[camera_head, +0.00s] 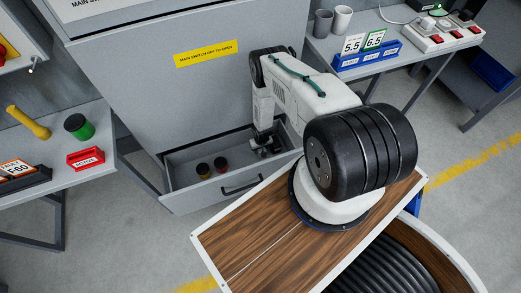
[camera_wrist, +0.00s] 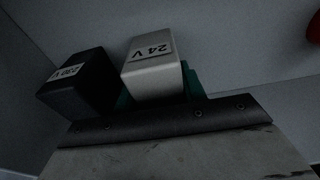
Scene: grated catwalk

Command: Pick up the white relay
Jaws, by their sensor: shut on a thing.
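The white relay (camera_wrist: 155,72), a pale block marked "24 V", is in the middle of the wrist view. My gripper (camera_head: 266,146) reaches down into the open grey drawer (camera_head: 180,185). Its teal finger pads, seen in the wrist view, lie on either side of the white relay and are shut on it. A black relay (camera_wrist: 77,84) marked "230 V" stands close beside it on the left. The relay's lower end is hidden behind the dark edge at the bottom. In the head view my arm and gripper hide most of that corner of the drawer.
Two small round dark things, one at the left (camera_head: 203,170) and one at the right (camera_head: 221,164), lie in the drawer. The drawer's walls surround my gripper. The grey cabinet (camera_head: 215,90) rises behind. Side tables stand left (camera_head: 75,185) and right (camera_head: 400,55).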

